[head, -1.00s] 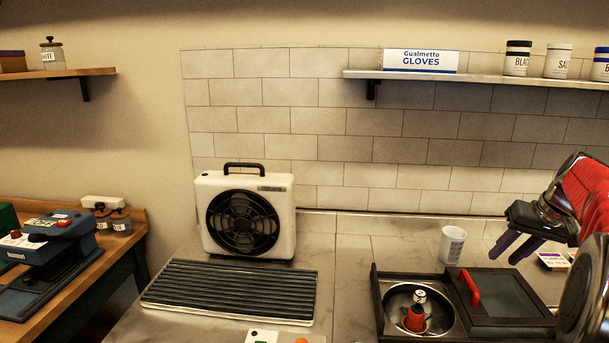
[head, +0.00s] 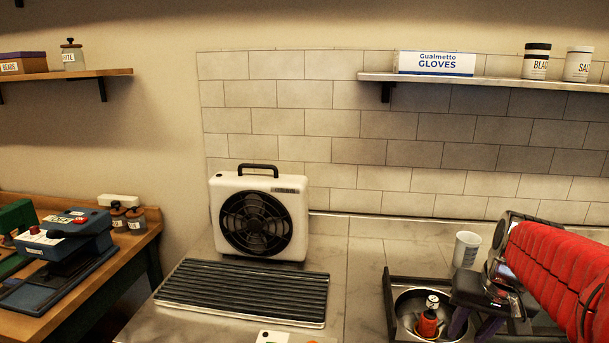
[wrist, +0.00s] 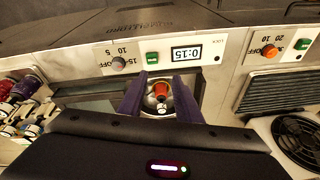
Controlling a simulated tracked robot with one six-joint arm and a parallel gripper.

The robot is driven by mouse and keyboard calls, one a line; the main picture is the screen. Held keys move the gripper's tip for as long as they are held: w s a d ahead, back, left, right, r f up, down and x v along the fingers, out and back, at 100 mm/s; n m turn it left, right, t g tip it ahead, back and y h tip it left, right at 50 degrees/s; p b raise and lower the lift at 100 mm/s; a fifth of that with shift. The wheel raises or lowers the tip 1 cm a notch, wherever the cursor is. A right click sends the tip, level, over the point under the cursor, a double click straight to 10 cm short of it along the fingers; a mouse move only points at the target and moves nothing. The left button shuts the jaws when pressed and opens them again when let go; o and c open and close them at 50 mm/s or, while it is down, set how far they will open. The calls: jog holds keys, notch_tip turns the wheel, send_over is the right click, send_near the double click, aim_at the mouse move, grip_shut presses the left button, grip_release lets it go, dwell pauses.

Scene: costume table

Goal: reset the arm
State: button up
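My gripper (head: 474,328) is at the lower right of the head view, at the end of my red-sleeved arm, beside the round metal basin (head: 402,330). Its two purple fingers point down. In the wrist view the fingers (wrist: 160,78) are spread apart with nothing held between them. The orange-red bottle (wrist: 161,91) in the basin shows beyond the gap, apart from the fingers. In the head view this bottle (head: 428,323) stands in the basin. My arm hides most of the dark lid right of the basin.
A white fan unit (head: 258,216) and a black slatted tray (head: 243,292) stand on the counter. A white cup (head: 466,249) is behind my gripper. A shelf (head: 480,82) with a glove box (head: 434,62) hangs above. Control panels with a timer (wrist: 187,54) show in the wrist view.

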jog(key=s+a+n+t, duration=0.1)
jog(key=s+a+n, duration=0.1)
jog(key=s+a, duration=0.4)
jog(key=s+a+n+t, duration=0.1)
jog(key=s+a+n, duration=0.2)
jog(key=a, duration=0.9)
jog(key=s, duration=0.2)
jog(key=shift+s+r, duration=0.25)
jog(key=shift+s, duration=0.15)
jog(key=shift+d, duration=0.1)
dwell(0.4)
